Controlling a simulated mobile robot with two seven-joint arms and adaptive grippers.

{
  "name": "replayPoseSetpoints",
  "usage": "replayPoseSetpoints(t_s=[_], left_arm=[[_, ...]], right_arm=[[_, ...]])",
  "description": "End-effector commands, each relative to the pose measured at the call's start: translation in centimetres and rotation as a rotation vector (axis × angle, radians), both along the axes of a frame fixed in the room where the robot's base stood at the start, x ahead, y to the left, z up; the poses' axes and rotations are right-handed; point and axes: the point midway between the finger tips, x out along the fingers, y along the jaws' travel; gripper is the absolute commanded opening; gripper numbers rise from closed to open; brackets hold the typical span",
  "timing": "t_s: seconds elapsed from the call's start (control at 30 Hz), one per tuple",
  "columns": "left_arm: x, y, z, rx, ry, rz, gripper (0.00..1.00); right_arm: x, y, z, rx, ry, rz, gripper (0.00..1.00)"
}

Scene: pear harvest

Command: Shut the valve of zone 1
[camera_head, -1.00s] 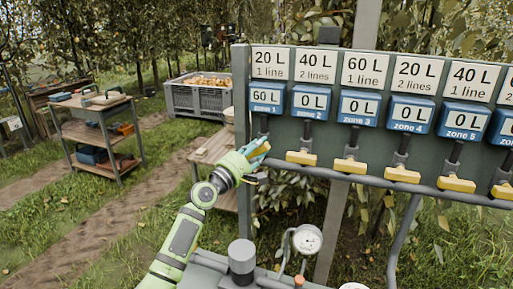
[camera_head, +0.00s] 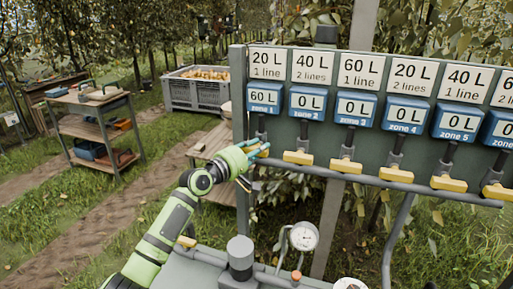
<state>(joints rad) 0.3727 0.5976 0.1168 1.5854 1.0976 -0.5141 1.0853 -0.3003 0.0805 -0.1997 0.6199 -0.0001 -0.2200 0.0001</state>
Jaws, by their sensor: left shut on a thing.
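The zone 1 valve is at the left end of the valve board, under the blue zone 1 meter (camera_head: 264,98), which reads 60 L. The white sign (camera_head: 267,62) above it says 20 L, 1 line. My left gripper (camera_head: 257,152) is shut on the yellow handle of the zone 1 valve (camera_head: 264,149). The fingers hide most of this handle, so its exact angle is hard to tell. My right gripper is not in view.
The zone 2 handle (camera_head: 298,158) sits close to the right of my gripper, with more yellow handles along the pipe. Their meters read 0 L. A pressure gauge (camera_head: 303,236) stands below. A shelf cart (camera_head: 96,130) and a grey fruit crate (camera_head: 196,93) stand further back.

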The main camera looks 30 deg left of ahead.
Motion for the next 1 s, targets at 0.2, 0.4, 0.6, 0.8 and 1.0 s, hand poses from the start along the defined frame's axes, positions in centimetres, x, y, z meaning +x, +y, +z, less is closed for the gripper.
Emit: replayPoseSetpoints(t_s=[0.2,0.4,0.6,0.8,1.0], left_arm=[[0.0,0.0,0.0,0.014,0.001,0.0,0.02],[0.0,0.0,0.0,0.014,0.002,0.0,0.02],[0.0,0.0,0.0,0.012,0.002,0.0,0.59],[0.0,0.0,0.0,0.011,0.002,0.0,0.59],[-1.3,0.2,-0.1,0.012,0.003,0.0,0.59]], right_arm=[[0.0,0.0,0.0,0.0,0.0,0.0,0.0],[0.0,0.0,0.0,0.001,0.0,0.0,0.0],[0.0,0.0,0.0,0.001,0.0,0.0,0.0],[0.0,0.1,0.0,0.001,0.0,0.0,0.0],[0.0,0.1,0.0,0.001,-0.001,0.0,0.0]])
